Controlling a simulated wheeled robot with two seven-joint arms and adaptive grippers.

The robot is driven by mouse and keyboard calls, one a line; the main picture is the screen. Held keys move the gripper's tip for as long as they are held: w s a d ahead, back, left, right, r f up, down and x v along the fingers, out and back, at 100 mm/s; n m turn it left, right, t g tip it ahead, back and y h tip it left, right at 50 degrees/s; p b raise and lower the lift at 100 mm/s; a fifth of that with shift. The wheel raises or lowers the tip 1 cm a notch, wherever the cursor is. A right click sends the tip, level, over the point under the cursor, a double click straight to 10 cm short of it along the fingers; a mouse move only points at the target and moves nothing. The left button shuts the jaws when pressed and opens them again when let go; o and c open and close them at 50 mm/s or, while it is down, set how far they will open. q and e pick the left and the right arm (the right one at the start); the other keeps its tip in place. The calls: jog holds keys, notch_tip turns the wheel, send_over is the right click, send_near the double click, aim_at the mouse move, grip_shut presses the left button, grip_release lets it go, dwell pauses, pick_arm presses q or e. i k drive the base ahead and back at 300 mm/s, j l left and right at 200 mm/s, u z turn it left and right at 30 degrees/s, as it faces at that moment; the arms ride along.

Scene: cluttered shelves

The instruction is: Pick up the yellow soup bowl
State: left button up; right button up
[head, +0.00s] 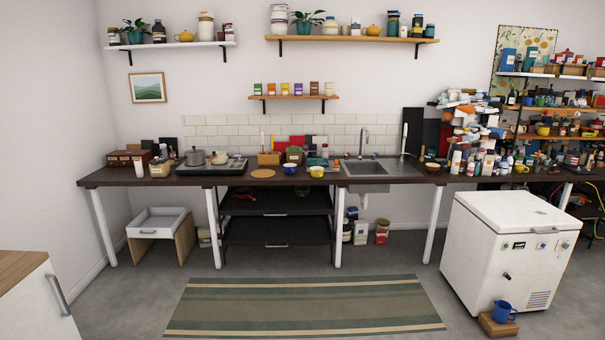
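A small yellow bowl (317,173) sits on the dark counter (130,178), near its front edge and left of the sink. It is far across the room and small in view. A blue bowl or cup (290,169) stands just left of it. Another yellow bowl-like vessel (543,131) is on the crowded shelves at the right. Neither of my grippers shows in the head view.
A striped rug (305,305) covers clear floor before the counter. A white chest freezer (500,245) stands at the right, with a blue mug (502,311) on a wooden block. A white cabinet (38,305) is at the near left. Dense clutter fills the right side.

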aim_at(316, 172)
jog(key=i+z, duration=0.1)
jog(key=i, duration=2.15)
jog(key=i+u, duration=0.1)
jog(key=i, duration=0.9)
jog(key=i+l+u, duration=0.1)
jog(key=i, duration=0.9)
